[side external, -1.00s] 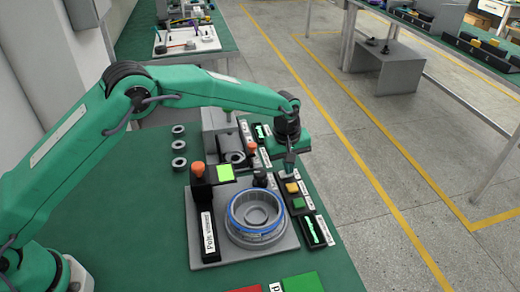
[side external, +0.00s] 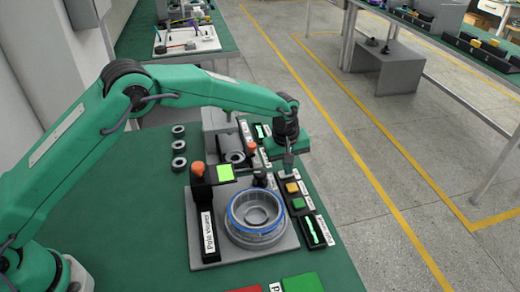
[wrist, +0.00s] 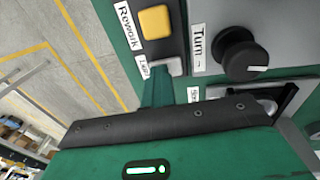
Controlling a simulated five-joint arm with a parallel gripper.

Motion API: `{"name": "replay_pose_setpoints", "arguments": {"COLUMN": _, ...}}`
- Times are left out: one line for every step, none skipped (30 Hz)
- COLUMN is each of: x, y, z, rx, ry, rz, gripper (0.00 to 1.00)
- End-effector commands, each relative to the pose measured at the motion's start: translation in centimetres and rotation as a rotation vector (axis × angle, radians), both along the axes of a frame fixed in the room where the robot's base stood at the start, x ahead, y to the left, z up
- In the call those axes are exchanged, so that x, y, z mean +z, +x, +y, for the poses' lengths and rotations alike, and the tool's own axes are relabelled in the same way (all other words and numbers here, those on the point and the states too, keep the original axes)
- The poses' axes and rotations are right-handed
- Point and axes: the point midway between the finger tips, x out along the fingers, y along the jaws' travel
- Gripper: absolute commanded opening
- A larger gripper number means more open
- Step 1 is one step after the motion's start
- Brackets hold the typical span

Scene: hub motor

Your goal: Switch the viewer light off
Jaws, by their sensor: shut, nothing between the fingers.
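The pole viewer (side external: 208,232) stands at the left of a grey fixture plate in the side view, with a lit yellow-green square (side external: 225,173) at its upper right. A pale grey button (wrist: 168,67) shows in the wrist view beside a partly hidden label that seems to read "Light". My gripper (side external: 288,167) is shut and empty, pointing down at the far end of the button strip. In the wrist view its green finger (wrist: 155,92) ends right at the grey button and covers part of it. I cannot tell whether they touch.
A yellow button (side external: 292,188) labelled "Rework" and a green button (side external: 298,203) sit close by. A black knob (wrist: 252,56) labelled "Turn" is to the right in the wrist view. A blue-rimmed round hub (side external: 240,222) sits on the plate. An orange-topped post (side external: 197,169) stands upright.

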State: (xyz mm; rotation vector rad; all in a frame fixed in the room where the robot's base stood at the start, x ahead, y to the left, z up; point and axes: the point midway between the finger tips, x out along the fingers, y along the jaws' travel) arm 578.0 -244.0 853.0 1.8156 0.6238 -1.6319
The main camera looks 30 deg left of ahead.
Motion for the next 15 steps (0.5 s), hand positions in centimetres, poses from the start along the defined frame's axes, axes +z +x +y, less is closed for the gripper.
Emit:
{"name": "replay_pose_setpoints", "arguments": {"x": -0.59, "y": -0.53, "z": 0.49, "rx": 0.002, "ry": 0.007, "rz": 0.018, "gripper": 0.00}}
{"name": "replay_pose_setpoints", "arguments": {"x": -0.59, "y": -0.62, "z": 0.58, "rx": 0.003, "ry": 0.008, "rz": 0.019, "gripper": 0.00}}
{"name": "replay_pose_setpoints", "arguments": {"x": -0.59, "y": -0.74, "z": 0.69, "rx": 0.003, "ry": 0.009, "rz": 0.019, "gripper": 0.00}}
{"name": "replay_pose_setpoints", "arguments": {"x": -0.57, "y": -0.81, "z": 0.76, "rx": 0.003, "ry": 0.009, "rz": 0.019, "gripper": 0.00}}
{"name": "replay_pose_setpoints", "arguments": {"x": -0.56, "y": -0.87, "z": 0.81, "rx": 0.003, "ry": 0.009, "rz": 0.020, "gripper": 0.00}}
{"name": "replay_pose_setpoints", "arguments": {"x": -0.56, "y": -0.93, "z": 0.88, "rx": 0.003, "ry": 0.009, "rz": 0.020, "gripper": 0.00}}
{"name": "replay_pose_setpoints", "arguments": {"x": -0.56, "y": -0.98, "z": 0.91, "rx": 0.003, "ry": 0.009, "rz": 0.021, "gripper": 0.00}}
{"name": "replay_pose_setpoints", "arguments": {"x": -0.56, "y": -1.02, "z": 0.94, "rx": 0.002, "ry": 0.009, "rz": 0.021, "gripper": 0.00}}
{"name": "replay_pose_setpoints", "arguments": {"x": -0.55, "y": -1.05, "z": 0.97, "rx": 0.002, "ry": 0.009, "rz": 0.021, "gripper": 0.00}}
{"name": "replay_pose_setpoints", "arguments": {"x": -0.56, "y": -1.07, "z": 0.98, "rx": 0.002, "ry": 0.009, "rz": 0.021, "gripper": 0.00}}
{"name": "replay_pose_setpoints", "arguments": {"x": -0.55, "y": -1.07, "z": 0.98, "rx": 0.002, "ry": 0.009, "rz": 0.021, "gripper": 0.00}}
{"name": "replay_pose_setpoints", "arguments": {"x": -0.54, "y": -1.07, "z": 0.98, "rx": 0.002, "ry": 0.009, "rz": 0.021, "gripper": 0.00}}
{"name": "replay_pose_setpoints", "arguments": {"x": -0.52, "y": -1.06, "z": 0.98, "rx": 0.002, "ry": 0.010, "rz": 0.020, "gripper": 0.00}}
{"name": "replay_pose_setpoints", "arguments": {"x": -0.52, "y": -1.06, "z": 0.98, "rx": 0.002, "ry": 0.010, "rz": 0.020, "gripper": 0.00}}
{"name": "replay_pose_setpoints", "arguments": {"x": -0.51, "y": -1.06, "z": 0.97, "rx": 0.002, "ry": 0.010, "rz": 0.020, "gripper": 0.00}}
